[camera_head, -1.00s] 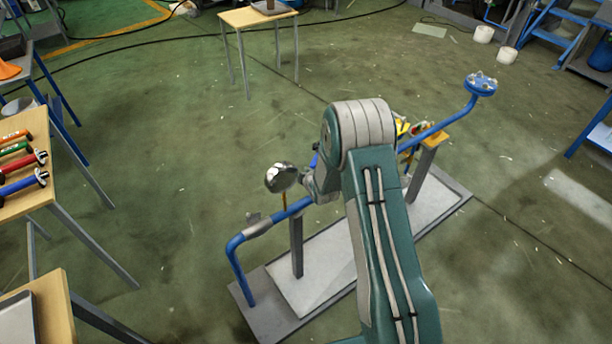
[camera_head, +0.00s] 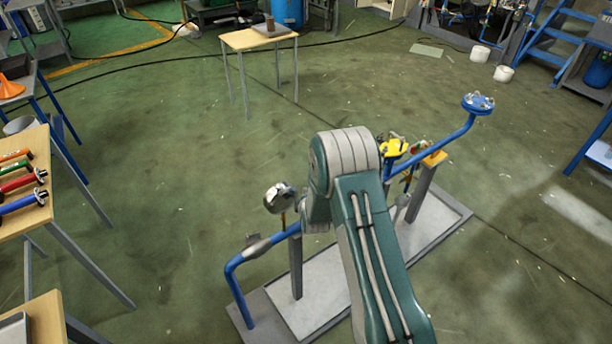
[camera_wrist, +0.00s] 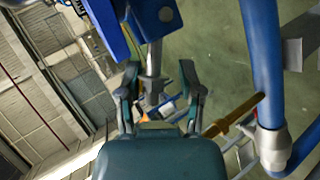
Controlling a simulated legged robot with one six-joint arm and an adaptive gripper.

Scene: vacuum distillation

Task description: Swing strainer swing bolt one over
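In the wrist view my gripper (camera_wrist: 158,72) has its two fingers spread apart, pointing at blue metalwork. A grey metal rod (camera_wrist: 153,62), which may be a swing bolt, shows in the gap between the fingers; no finger visibly touches it. A blue plate (camera_wrist: 112,28) with a round hole in its neighbouring part lies just beyond the fingertips, perhaps part of the strainer. In the head view my arm hides my gripper and the middle of the blue pipe run (camera_head: 272,240); I cannot make out the strainer or its swing bolts there.
The pipe run stands on a grey base plate (camera_head: 440,222). A round metallic piece (camera_head: 279,197) rises left of my arm, and a yellow part (camera_head: 394,149) shows to its right. In the wrist view a thick blue pipe (camera_wrist: 263,60) runs close on the right. A tool table (camera_head: 30,215) stands left.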

